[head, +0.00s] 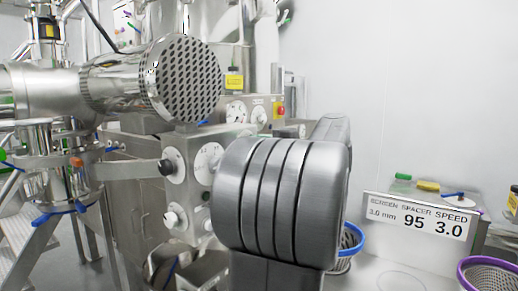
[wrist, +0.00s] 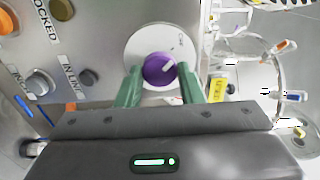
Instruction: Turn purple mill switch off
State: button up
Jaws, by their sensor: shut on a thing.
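In the head view my grey arm fills the middle, and neither the purple switch nor the fingers show there.
A yellow tag (wrist: 216,91) hangs to the right. In the head view, a perforated cylinder (head: 184,79) juts out, and a blue-rimmed basket (head: 352,240) and a sign (head: 419,216) stand right.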

jog(key=o, duration=1)
jog(key=v, duration=1.4)
jog(key=shift+w+a, duration=0.1)
jog(key=shift+a, duration=0.1)
jog(key=x, duration=1.3)
jog(key=shift+w+a, duration=0.2)
jog(key=shift+a, duration=0.05)
jog(key=shift+d, duration=0.1)
